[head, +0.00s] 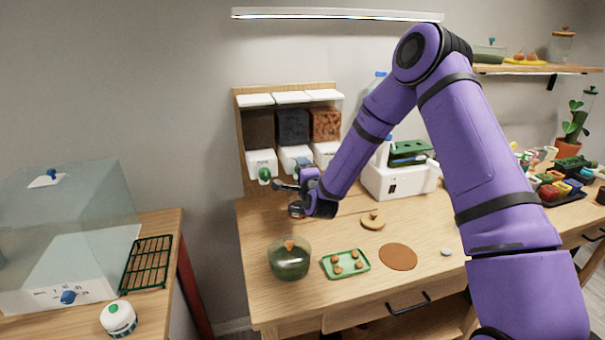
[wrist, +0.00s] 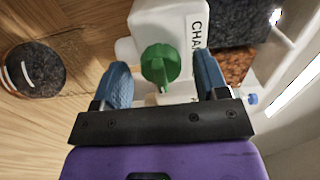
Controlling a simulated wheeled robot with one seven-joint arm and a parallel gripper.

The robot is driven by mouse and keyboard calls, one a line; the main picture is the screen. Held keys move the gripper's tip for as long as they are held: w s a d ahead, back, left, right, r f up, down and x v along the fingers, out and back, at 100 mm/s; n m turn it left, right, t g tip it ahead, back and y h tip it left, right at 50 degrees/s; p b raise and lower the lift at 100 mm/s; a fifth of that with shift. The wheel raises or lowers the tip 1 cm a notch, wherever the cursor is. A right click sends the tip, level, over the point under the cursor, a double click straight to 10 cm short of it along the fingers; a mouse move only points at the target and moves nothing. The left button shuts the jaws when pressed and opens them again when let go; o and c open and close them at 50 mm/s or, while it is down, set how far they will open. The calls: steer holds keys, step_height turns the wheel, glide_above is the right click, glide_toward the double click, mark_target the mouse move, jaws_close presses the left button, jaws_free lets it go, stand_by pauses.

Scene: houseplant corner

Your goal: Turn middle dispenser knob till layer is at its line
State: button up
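Three dispensers stand in a wooden rack at the back, holding dark brown, dark grey and orange-brown material. The middle dispenser (head: 293,126) has a white box lettered "CHA…" and a green knob (wrist: 160,66) in the wrist view. My gripper (head: 292,184) has blue fingers, which show in the wrist view (wrist: 164,80). They are open, one on each side of the green knob, with gaps to it. A small glass jar with dark contents (wrist: 34,70) stands below; its layer and line are too unclear to read. In the head view my gripper hides the middle knob.
The left dispenser's green knob (head: 264,175) is close beside my gripper. On the table are a green-filled jar (head: 289,262), a green tray (head: 328,265), a brown disc (head: 398,257) and a white machine (head: 392,182).

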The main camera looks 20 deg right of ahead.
steer(key=shift+s, duration=0.1)
steer(key=s, duration=1)
steer(key=shift+s, duration=0.3)
steer(key=s+d+r+n+g+y, duration=0.1)
steer(key=s+r+n+g, duration=0.2)
steer(key=s+r+n, duration=0.45)
steer(key=s+d+r+n+g, duration=0.1)
steer(key=s+r+n+g, duration=0.3)
steer(key=r, duration=0.7)
steer(key=s+d+r+n+g, duration=0.1)
steer(key=s+r+n+g, duration=0.1)
steer(key=s, duration=0.6)
steer(key=s+d+r+n+g, duration=0.2)
steer(key=s+r, duration=0.1)
steer(key=s, duration=0.6)
steer(key=s+d+r+n+g+h, duration=0.1)
steer(key=s+d+r+n, duration=0.1)
steer(key=s, duration=0.7)
steer(key=shift+s+r+g, duration=0.2)
steer(key=shift+s+g, duration=0.05)
steer(key=shift+g, duration=0.15)
